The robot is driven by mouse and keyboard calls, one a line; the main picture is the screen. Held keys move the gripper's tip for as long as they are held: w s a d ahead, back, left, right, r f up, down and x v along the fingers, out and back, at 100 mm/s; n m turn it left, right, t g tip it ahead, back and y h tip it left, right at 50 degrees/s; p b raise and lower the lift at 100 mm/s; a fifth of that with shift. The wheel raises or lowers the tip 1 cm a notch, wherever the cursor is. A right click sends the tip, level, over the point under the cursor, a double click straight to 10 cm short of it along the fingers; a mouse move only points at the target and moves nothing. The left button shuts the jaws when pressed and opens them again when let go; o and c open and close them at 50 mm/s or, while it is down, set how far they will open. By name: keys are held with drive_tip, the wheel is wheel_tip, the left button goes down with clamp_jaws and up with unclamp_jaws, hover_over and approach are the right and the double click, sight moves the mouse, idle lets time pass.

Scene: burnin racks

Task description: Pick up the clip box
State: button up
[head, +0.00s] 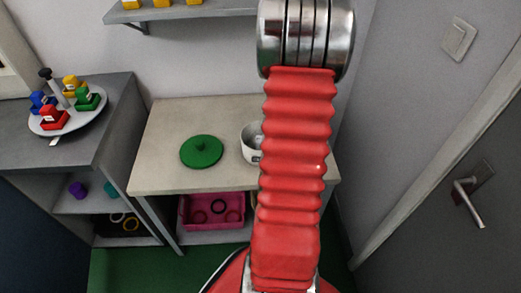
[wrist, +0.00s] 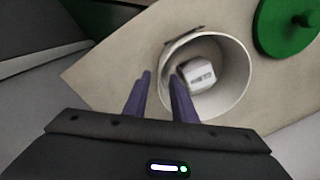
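A small white box with a dark printed mark, which looks like the clip box (wrist: 197,76), lies inside a round white pot (wrist: 238,64) in the wrist view. My gripper (wrist: 160,80) has two purple fingers, set apart with nothing between them. It is over the left side of the pot, with the box right of the fingertips; the height above it is hard to tell.
A green lid (head: 201,151) lies on the pale worktop (head: 165,125), left of the pot. Below is a pink crate (head: 183,213) with rings. A grey cabinet (head: 110,95) with a round tray (head: 62,124) of coloured pieces stands left. A door handle (head: 468,203) is right.

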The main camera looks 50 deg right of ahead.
drive_tip(key=shift+f, duration=2.6)
drive_tip(key=shift+c, duration=0.3)
clamp_jaws()
